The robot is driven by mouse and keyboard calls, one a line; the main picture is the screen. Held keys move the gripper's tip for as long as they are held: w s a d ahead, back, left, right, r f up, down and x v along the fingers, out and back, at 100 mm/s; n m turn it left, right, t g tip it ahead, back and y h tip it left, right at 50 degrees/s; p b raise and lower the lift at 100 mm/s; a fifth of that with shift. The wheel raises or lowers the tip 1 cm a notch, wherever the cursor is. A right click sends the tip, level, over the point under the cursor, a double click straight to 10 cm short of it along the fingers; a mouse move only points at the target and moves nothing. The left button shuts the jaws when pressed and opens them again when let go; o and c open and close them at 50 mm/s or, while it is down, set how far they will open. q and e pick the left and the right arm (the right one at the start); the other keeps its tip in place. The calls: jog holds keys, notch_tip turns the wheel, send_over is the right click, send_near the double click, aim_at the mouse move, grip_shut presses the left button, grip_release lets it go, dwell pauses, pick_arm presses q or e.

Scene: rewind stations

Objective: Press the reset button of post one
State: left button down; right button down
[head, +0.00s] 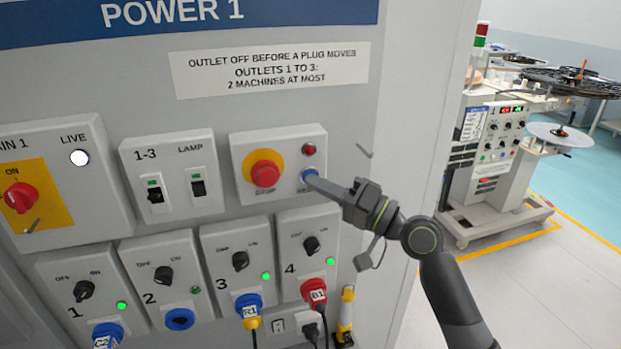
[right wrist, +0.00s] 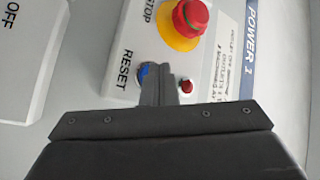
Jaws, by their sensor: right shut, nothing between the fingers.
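The reset button is blue (head: 309,175) and sits on a grey box (head: 285,140) on the post marked POWER 1. It also shows in the right wrist view (right wrist: 145,72), beside the word RESET and partly hidden by my fingers. My right gripper (head: 312,181) is shut and empty, its fingertips at the blue button. In the right wrist view the fingertips (right wrist: 160,72) overlap the button's edge; I cannot tell whether they touch it. A red mushroom STOP button (head: 265,174) on a yellow ring is to the left. A small red lamp (head: 309,149) is above. My left gripper is not in view.
Below are outlets with knobs, including outlet 3's blue plug (head: 249,304) and outlet 4's red plug (head: 314,291). The main switch (head: 20,197) is far left. A yellow-and-black object (head: 346,312) is below my right arm. A reel machine (head: 492,150) stands behind right, with open floor before it.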

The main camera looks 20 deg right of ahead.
jog(key=shift+s, duration=0.8)
jog(key=s+p, duration=0.1)
jog(key=s, duration=0.4)
jog(key=shift+d+p, duration=0.1)
jog(key=shift+p, duration=0.25)
dwell(0.4)
